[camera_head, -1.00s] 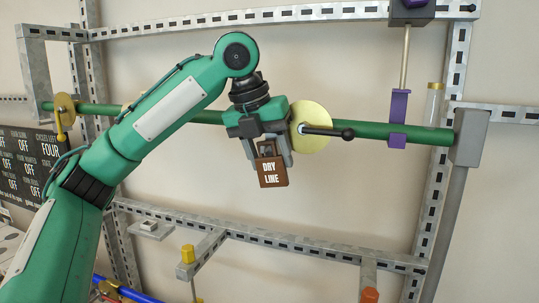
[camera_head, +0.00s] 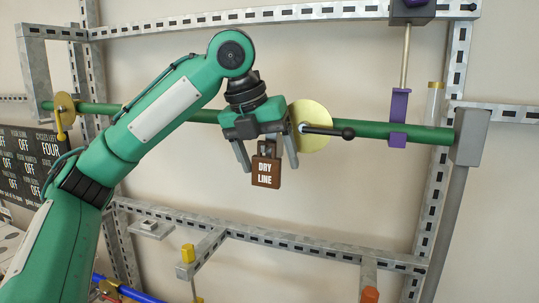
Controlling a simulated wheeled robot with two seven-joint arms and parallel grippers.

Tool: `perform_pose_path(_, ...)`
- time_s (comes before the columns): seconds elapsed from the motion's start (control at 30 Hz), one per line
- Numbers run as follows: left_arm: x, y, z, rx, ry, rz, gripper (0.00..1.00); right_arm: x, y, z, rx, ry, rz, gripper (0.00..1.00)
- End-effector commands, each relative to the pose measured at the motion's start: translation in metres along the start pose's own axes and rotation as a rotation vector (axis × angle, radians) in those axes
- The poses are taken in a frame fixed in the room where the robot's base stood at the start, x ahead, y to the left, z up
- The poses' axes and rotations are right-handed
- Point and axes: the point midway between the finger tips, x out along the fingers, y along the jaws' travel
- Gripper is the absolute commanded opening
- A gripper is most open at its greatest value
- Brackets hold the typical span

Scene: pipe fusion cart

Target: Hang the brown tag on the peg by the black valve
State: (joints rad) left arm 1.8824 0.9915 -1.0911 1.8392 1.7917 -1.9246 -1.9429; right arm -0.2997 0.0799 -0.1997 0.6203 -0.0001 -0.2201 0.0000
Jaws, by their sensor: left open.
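The brown tag (camera_head: 264,174), lettered "DRY LINE", hangs upright below the green pipe, its top loop partly between the fingers. My left gripper (camera_head: 270,168) is open around it, with a finger on each side and a visible gap from the right finger. The black valve handle (camera_head: 328,131) sticks out to the right in front of a pale yellow disc (camera_head: 311,142) on the pipe, just right of the gripper. The peg is hidden behind my gripper, so I cannot see what bears the tag. My right gripper is not in view.
The green pipe (camera_head: 370,134) runs across the metal frame (camera_head: 270,236). A purple clamp (camera_head: 398,118) sits on it at right, and a yellow-handled valve (camera_head: 63,116) at left. A dark status board (camera_head: 33,160) stands at the left. Space below the tag is clear.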

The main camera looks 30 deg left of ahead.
Motion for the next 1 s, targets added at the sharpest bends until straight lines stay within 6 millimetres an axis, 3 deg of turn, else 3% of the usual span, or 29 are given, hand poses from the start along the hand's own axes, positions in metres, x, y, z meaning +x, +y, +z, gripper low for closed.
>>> perform_pose_path(1.0,-0.017,0.000,-0.059,0.001,0.000,0.000,0.75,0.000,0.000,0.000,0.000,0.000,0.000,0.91)
